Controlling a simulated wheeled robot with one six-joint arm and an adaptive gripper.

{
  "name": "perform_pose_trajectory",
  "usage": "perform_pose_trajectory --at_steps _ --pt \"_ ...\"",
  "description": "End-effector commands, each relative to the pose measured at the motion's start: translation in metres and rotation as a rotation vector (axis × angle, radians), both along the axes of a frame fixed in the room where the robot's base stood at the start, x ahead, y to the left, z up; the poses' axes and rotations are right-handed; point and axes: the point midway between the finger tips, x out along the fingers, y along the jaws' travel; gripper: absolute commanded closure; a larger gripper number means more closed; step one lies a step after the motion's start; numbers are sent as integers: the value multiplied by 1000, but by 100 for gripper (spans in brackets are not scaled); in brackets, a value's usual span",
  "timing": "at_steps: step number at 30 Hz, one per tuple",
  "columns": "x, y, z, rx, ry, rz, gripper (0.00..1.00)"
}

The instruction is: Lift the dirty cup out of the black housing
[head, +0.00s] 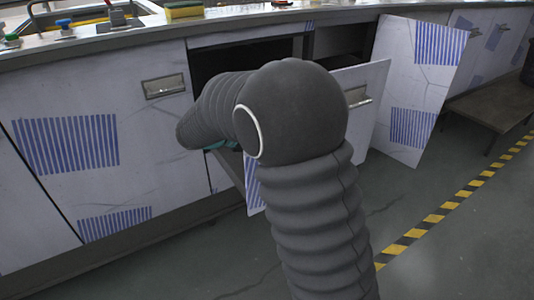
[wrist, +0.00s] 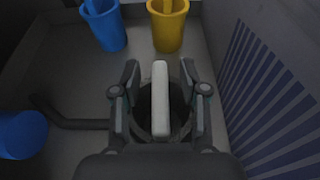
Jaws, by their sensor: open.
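In the wrist view, my gripper (wrist: 160,74) is open, with one finger on each side of a pale upright bar (wrist: 160,100). I cannot tell whether this is the dirty cup or the black housing. I see no clear contact between fingers and bar. In the head view, my arm reaches into an open drawer or cabinet space, and its own links hide the gripper and what is under it.
In the wrist view, a blue cup (wrist: 106,30) and a yellow cup (wrist: 168,28) stand beyond the fingers. Another blue container (wrist: 22,134) is at left. A blue-striped wall (wrist: 270,90) is close at right. In the head view, an open striped door (head: 420,85) stands at right.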

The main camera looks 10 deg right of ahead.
Motion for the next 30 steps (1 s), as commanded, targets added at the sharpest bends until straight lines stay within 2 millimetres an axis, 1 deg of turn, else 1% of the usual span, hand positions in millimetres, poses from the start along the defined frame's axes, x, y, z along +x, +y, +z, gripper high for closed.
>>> perform_pose_trajectory --at_steps 1,3,8,9,11,12,14,15,25,30 --pt "1 -5 -3 0 1 -2 56" --pt "2 -8 -3 0 0 -1 56" --pt "2 -8 -3 0 0 0 56" --pt "2 -8 -3 0 0 0 59" --pt "2 -8 -3 0 0 0 74" --pt "2 -8 -3 0 0 0 84" --pt "2 -8 -3 0 0 0 99" --pt "2 -8 -3 0 0 0 100" --pt "2 -8 -2 0 0 0 100" --pt "2 -8 5 0 0 1 100"
